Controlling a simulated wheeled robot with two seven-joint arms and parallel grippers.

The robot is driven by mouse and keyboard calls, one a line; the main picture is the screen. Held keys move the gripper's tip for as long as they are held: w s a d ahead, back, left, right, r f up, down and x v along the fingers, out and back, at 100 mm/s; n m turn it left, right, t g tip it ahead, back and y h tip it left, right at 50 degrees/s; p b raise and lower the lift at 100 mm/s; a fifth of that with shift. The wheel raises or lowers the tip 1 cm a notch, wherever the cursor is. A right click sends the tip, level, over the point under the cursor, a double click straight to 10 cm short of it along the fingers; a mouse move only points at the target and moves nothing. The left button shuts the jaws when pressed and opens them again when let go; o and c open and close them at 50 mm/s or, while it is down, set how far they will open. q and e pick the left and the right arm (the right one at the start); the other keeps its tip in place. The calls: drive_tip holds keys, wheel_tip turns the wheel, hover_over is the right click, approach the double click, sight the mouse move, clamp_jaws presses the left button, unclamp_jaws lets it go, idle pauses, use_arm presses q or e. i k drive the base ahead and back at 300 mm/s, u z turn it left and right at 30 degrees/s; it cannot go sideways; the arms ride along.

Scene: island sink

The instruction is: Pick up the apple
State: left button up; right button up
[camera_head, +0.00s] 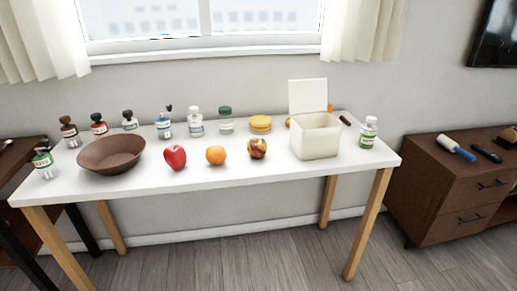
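A red apple (175,157) stands near the front edge of the white table (230,179), just right of a brown bowl and left of an orange. Nothing covers it from this side. Neither of my grippers shows in the head view.
A brown bowl (111,155), an orange (216,155) and a mottled red-yellow fruit (257,148) flank the apple. Several bottles line the back. A cream box (315,136) with its lid up stands right. The front strip near the apple is clear. A brown cabinet (450,190) stands right.

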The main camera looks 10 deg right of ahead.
sight(257, 148)
drive_tip(key=z, duration=1.45)
drive_tip(key=i, duration=1.05)
drive_tip(key=u, duration=2)
